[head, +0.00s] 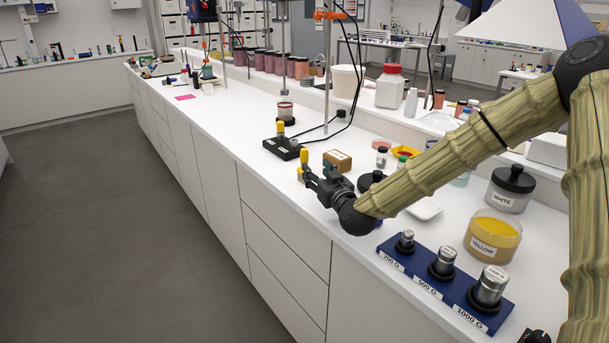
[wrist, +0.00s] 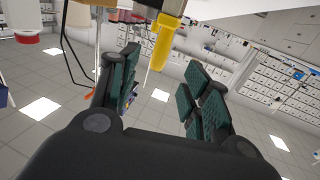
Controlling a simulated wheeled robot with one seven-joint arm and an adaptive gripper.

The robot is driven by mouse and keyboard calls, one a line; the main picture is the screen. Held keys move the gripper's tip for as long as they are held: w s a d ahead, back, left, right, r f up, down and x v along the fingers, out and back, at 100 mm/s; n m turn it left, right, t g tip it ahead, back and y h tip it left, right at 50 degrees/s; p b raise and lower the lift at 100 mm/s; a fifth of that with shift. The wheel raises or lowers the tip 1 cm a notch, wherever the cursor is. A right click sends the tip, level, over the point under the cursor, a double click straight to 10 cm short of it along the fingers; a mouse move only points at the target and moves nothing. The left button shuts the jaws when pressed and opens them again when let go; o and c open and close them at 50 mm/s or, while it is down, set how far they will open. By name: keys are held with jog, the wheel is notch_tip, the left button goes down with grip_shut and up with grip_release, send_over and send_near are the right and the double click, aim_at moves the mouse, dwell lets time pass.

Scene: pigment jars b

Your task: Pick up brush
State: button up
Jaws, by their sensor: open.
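I cannot pick out a brush for certain in either view. My gripper (head: 304,172) is over the near edge of the white counter, left of a small brown box. In the wrist view, my gripper (wrist: 160,90) shows its teal-padded fingers spread wide, with nothing between them. A yellow upright piece (wrist: 166,40) shows beyond the fingers at the top of the upside-down wrist view. In the head view, yellow pieces show at the gripper's end; I cannot tell what they are.
A black stand base (head: 286,149) lies beyond my gripper, near the brown box (head: 338,160). A blue weight board (head: 425,275), a yellow pigment jar (head: 493,236) and a white-labelled jar (head: 509,188) stand right. Bare counter (head: 225,122) lies farther left.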

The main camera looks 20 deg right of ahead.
aim_at(306, 159)
jog(key=shift+w+a+p, duration=0.15)
jog(key=shift+w+p, duration=0.05)
jog(key=shift+w, duration=1.5)
jog(key=shift+w+a+p, duration=0.15)
jog(key=shift+w+p, duration=0.05)
jog(key=shift+w, duration=1.45)
jog(key=shift+w+a+p, duration=0.15)
jog(key=shift+w+p, duration=0.05)
jog(key=shift+w, duration=1.5)
jog(key=shift+c, duration=0.4)
grip_shut()
